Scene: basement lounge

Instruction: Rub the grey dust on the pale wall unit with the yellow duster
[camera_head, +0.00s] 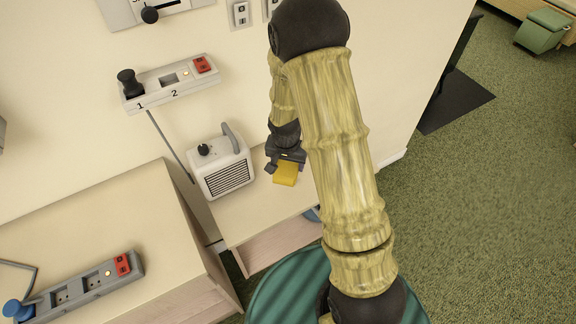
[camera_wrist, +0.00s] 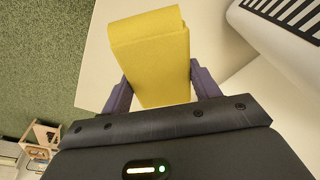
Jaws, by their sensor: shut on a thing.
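The yellow duster (camera_head: 286,174) is held in my gripper (camera_head: 284,160) over the right part of the pale wall unit (camera_head: 236,217). In the wrist view the yellow duster (camera_wrist: 150,55) sits between the two purple fingers of my gripper (camera_wrist: 160,90), which are shut on it. The pale unit top (camera_wrist: 97,80) shows beneath and beside the duster. Whether the duster touches the top, I cannot tell. I see no grey dust in either view; the duster and my arm cover part of the top.
A white heater-like box (camera_head: 222,165) with a dark grille stands on the unit just left of my gripper. A switch panel (camera_head: 170,82) is on the wall above. A second pale cabinet (camera_head: 110,230) with a power strip (camera_head: 88,285) stands at left. Green carpet (camera_head: 460,200) is open at right.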

